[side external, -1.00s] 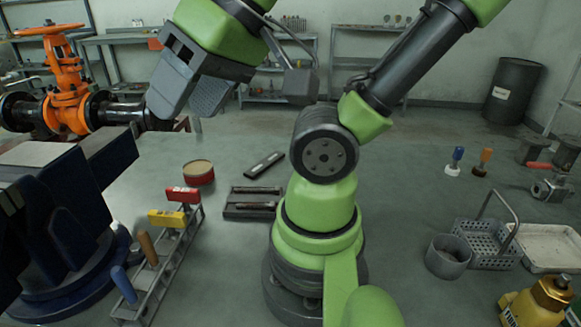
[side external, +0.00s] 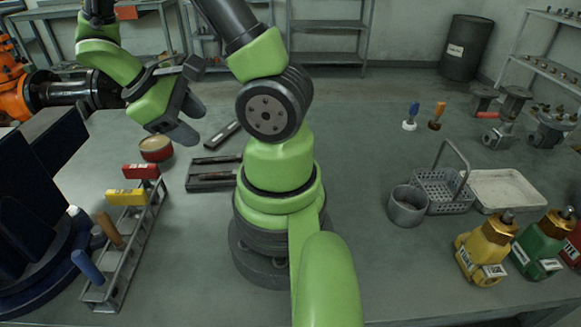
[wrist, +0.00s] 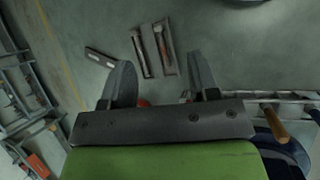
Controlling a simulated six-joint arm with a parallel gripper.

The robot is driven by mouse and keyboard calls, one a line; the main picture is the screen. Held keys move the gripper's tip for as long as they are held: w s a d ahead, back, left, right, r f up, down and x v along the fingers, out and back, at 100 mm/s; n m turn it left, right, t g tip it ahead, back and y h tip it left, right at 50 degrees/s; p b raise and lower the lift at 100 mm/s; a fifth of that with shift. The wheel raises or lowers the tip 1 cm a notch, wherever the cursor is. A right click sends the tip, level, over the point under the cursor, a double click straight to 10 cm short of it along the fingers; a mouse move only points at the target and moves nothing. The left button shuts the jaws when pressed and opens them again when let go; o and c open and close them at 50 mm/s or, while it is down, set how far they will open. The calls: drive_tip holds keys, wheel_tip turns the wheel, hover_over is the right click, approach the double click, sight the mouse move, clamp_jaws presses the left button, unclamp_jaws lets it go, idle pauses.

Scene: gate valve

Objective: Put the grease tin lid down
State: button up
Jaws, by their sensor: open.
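The round red grease tin (side external: 156,150) stands on the grey bench at left in the side view. Its top is tan; I cannot tell whether this is grease or a lid. No separate lid can be made out. My gripper (side external: 188,120) is open, pointing down and to the right, close to the tin in the picture. In the wrist view the two fingers of my gripper (wrist: 161,75) are spread with bare bench between their tips. A bit of red (wrist: 143,103) shows by the left finger, mostly hidden by the gripper body.
A rack (side external: 128,245) of coloured-handled tools stands in front of the tin, beside a dark blue machine (side external: 35,225). A dark tray (side external: 212,173) and a dark bar (side external: 224,134) lie right of the tin.

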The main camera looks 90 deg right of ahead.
drive_tip(key=s+d+f+n+g, duration=0.2)
drive_tip(key=f, duration=0.1)
drive_tip(key=s+d+f+n+g+h, duration=0.1)
drive_tip(key=s+d+f+g, duration=0.1)
drive_tip(key=s+f, duration=0.1)
drive_tip(key=s+d+f+n+g+h, duration=0.1)
drive_tip(key=s+d+f+n+g, duration=0.1)
drive_tip(key=f, duration=0.3)
drive_tip(key=shift+s+f+n, duration=0.15)
drive_tip(key=shift+s+n, duration=0.15)
drive_tip(key=shift+s, duration=0.2)
drive_tip(key=shift+g, duration=0.3)
drive_tip(key=x, duration=1)
drive_tip(key=shift+a+f, duration=0.1)
drive_tip(key=shift+a, duration=0.1)
clamp_jaws()
drive_tip(key=shift+h, duration=0.3)
wheel_tip(320, 180, up, 10)
drive_tip(key=shift+w+r, duration=0.1)
